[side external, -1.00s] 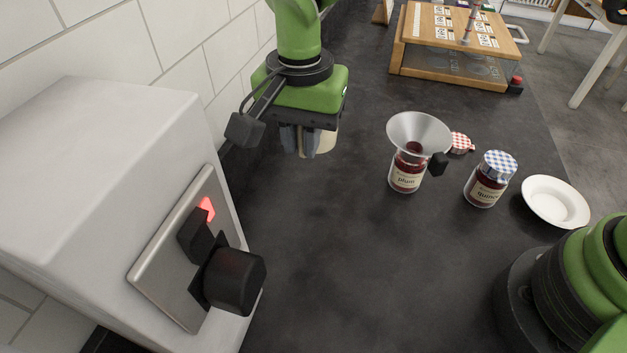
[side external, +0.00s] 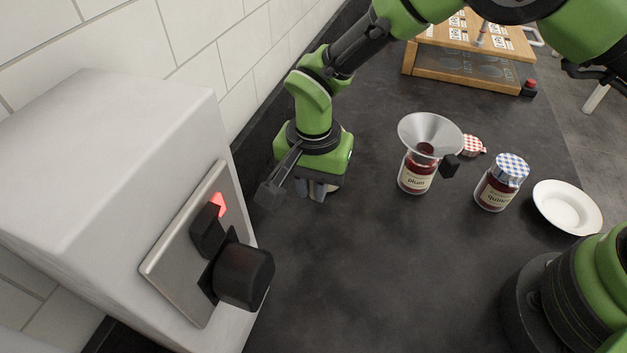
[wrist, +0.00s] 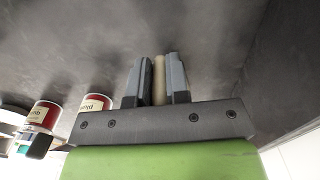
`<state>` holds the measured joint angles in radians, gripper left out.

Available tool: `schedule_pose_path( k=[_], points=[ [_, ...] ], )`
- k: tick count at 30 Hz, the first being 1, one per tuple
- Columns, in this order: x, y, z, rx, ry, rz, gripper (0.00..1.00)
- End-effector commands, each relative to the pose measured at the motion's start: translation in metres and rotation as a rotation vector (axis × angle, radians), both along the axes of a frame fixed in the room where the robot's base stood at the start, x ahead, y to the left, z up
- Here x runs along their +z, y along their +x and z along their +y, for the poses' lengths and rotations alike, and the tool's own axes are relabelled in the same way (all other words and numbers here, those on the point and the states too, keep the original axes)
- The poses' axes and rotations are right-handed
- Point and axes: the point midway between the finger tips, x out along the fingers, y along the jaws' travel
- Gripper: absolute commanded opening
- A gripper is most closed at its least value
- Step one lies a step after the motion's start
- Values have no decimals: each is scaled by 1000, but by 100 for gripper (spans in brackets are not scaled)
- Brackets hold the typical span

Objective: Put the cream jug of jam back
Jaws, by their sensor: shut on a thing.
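My gripper (side external: 318,192) points down over the dark worktop near the wall, right of the white boxy appliance. In the wrist view its grey fingers (wrist: 158,80) are shut on a narrow cream piece, which I take to be part of the cream jug (wrist: 159,78). The rest of the jug is hidden by the fingers and palm. In the side view the jug is hidden behind my gripper, so I cannot tell whether it touches the worktop.
A plum jar (side external: 414,180) holds a metal funnel (side external: 428,132). Beside it are a red-checked lid (side external: 473,145), a blue-capped quince jar (side external: 497,190) and a white dish (side external: 567,206). The white appliance (side external: 110,170) has a protruding black knob. The front worktop is clear.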

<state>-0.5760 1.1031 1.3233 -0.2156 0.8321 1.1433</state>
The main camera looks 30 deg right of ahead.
Motion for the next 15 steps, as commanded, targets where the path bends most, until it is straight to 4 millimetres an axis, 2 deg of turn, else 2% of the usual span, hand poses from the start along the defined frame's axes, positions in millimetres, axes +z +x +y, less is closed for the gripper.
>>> schedule_pose_path(
  k=[2,3,6,15],
  points=[
    [-2,0,0,0,0,0,0],
    [-3,0,0,0,0,0,20],
    [-2,0,0,0,0,0,41],
    [0,0,0,0,0,0,41]
  ],
)
